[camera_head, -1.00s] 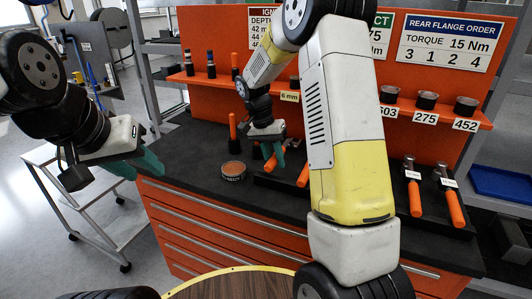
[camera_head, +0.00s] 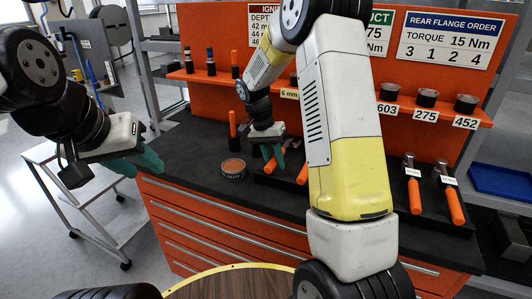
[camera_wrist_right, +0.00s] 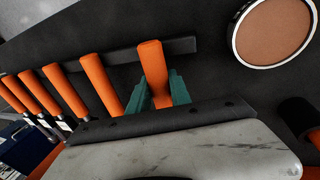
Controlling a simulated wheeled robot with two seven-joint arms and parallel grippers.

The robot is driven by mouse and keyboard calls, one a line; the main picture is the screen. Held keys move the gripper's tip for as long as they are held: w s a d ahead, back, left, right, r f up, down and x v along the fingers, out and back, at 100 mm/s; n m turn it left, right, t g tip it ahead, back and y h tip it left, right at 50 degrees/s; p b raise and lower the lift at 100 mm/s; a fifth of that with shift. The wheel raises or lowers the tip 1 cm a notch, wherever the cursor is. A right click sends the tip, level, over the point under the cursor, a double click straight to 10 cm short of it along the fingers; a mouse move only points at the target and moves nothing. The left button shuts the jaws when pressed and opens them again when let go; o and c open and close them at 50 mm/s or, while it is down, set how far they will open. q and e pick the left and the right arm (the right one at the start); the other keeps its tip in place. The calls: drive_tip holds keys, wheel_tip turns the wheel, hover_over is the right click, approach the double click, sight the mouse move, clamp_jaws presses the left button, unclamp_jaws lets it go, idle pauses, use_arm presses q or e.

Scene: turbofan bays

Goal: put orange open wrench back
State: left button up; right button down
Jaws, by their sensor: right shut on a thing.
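My right gripper (camera_head: 272,152) is low over the workbench, its teal fingers on either side of an orange handle. In the right wrist view the fingers (camera_wrist_right: 160,92) are shut on this orange-handled tool (camera_wrist_right: 152,65), the orange wrench by its colour. The tool's head is hidden behind the gripper, so I cannot tell its jaw type. The handle lies at the end of a row of similar orange handles, at the dark tool holder (camera_wrist_right: 180,46). My left gripper (camera_head: 140,164) hangs empty left of the bench; its finger gap is unclear.
Other orange handles (camera_wrist_right: 98,82) lie close beside the held one. A round tin (camera_head: 233,169) with a brown top stands on the bench (camera_head: 190,150). Two orange-handled tools (camera_head: 414,190) lie at the right. A shelf (camera_head: 222,75) with labelled cups and tools runs behind.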

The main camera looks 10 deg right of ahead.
drive_tip(key=shift+f, duration=0.5)
drive_tip(key=c, duration=1.1)
unclamp_jaws()
drive_tip(key=v, duration=0.6)
drive_tip(key=shift+a+r, duration=0.1)
drive_tip(key=shift+r, duration=0.2)
drive_tip(key=shift+a+r, duration=0.1)
drive_tip(key=shift+r, duration=0.55)
drive_tip(key=s+r+n+t+y, duration=0.2)
drive_tip(key=s+r, duration=0.4)
drive_tip(key=s, duration=0.6)
drive_tip(key=s+r+n+t+y, duration=0.3)
drive_tip(key=s+r+n+t, duration=0.2)
drive_tip(key=s, duration=0.7)
drive_tip(key=shift+r, duration=0.7)
